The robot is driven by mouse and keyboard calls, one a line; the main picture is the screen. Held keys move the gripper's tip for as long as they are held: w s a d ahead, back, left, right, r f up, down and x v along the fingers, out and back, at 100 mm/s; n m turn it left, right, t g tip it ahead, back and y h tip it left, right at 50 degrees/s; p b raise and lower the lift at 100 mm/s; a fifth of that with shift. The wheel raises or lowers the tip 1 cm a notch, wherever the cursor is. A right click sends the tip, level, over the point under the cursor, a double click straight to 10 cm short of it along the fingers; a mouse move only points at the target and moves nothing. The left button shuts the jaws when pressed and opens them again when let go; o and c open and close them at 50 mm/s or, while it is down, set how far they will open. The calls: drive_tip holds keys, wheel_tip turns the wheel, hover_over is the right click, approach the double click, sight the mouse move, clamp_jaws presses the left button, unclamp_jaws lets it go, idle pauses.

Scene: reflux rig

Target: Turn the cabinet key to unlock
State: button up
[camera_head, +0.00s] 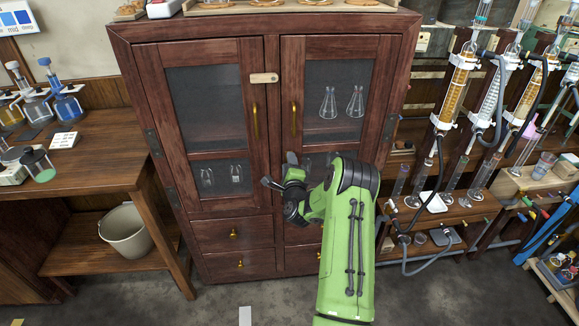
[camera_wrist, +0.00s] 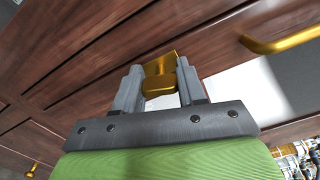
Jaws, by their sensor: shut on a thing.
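The wooden cabinet (camera_head: 216,235) stands in the middle of the head view with both glass doors closed. In the wrist view, the brass key (camera_wrist: 160,82) sits between the fingers of my gripper (camera_wrist: 160,92), close to the dark red wood of the cabinet front (camera_wrist: 95,60). My gripper is shut on it. In the head view my gripper (camera_head: 280,180) is at the lower middle of the cabinet, and my green arm hides part of the right door and drawers. The key itself cannot be made out in the head view.
Brass door handles (camera_head: 255,120) run down the inner door edges; one also shows in the wrist view (camera_wrist: 280,42). A bench with a bucket (camera_head: 126,230) stands left. Glass columns and hoses (camera_head: 455,85) crowd the right.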

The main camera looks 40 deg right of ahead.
drive_tip(key=shift+f+n+b, duration=0.1)
drive_tip(key=shift+n+b, duration=0.3)
drive_tip(key=shift+n, duration=1.5)
drive_tip(key=o, duration=1.1)
drive_tip(key=shift+c, duration=0.2)
